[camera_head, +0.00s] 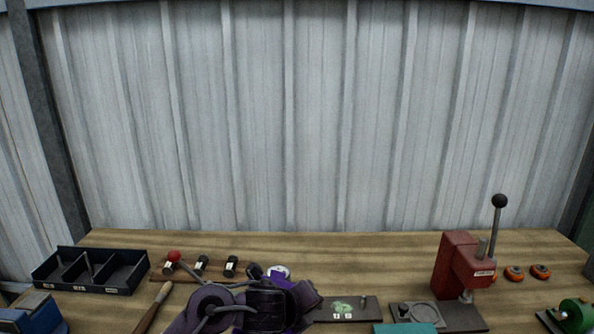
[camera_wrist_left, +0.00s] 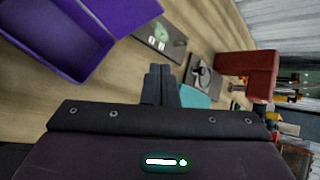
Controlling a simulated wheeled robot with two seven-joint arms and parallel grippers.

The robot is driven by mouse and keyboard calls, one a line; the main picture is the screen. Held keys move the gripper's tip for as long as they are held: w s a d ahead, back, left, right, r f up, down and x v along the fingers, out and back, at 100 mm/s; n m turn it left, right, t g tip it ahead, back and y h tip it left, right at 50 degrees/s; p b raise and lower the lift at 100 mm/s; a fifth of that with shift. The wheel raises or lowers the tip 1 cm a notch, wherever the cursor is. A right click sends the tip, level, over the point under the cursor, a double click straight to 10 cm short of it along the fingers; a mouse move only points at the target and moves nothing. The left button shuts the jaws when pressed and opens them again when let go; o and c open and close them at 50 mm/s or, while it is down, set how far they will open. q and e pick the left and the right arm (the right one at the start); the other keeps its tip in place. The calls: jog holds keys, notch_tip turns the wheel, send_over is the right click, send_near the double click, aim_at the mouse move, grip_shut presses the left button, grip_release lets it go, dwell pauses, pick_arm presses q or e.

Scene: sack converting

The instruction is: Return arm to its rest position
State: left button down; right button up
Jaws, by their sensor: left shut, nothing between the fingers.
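My left arm (camera_head: 215,310) shows at the bottom of the head view, over the front of the workbench (camera_head: 365,255). Its dark wrist hides part of the bench, and the fingertips cannot be made out there. In the left wrist view my left gripper (camera_wrist_left: 160,84) is shut and empty, its two dark fingers side by side above the bench. My right gripper is in neither view.
A black divided tray (camera_head: 125,282) stands at left. A red lever press (camera_head: 455,265) stands at right, with orange rollers (camera_head: 514,274) beside it. A dark plate with green pieces (camera_head: 343,307) lies in the middle. A purple bin (camera_wrist_left: 60,32) shows in the wrist view.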

pick_arm(q)
jog(key=s+a+f+n+g+y, duration=0.2)
jog(key=s+a+f+n, duration=0.2)
jog(key=s+a+n, duration=0.45)
jog(key=s+a+f+n+g+y, duration=0.1)
jog(key=s+a+f+n, duration=0.2)
jog(key=s+a+n, duration=0.55)
jog(key=s+a+f+n+g+y, duration=0.2)
jog(key=s+a+f+n, duration=0.2)
jog(key=s+n, duration=0.7)
notch_tip(320, 180, down, 28)
jog(key=r+g, duration=0.1)
jog(key=s+a+f, duration=0.1)
jog(key=s+f, duration=0.9)
jog(key=s+a+f+g, duration=0.1)
jog(key=s+a+f, duration=0.1)
jog(key=s+f, duration=0.8)
jog(key=shift+s+a+f, duration=0.3)
jog(key=shift+s+f, duration=0.1)
jog(key=shift+f, duration=0.15)
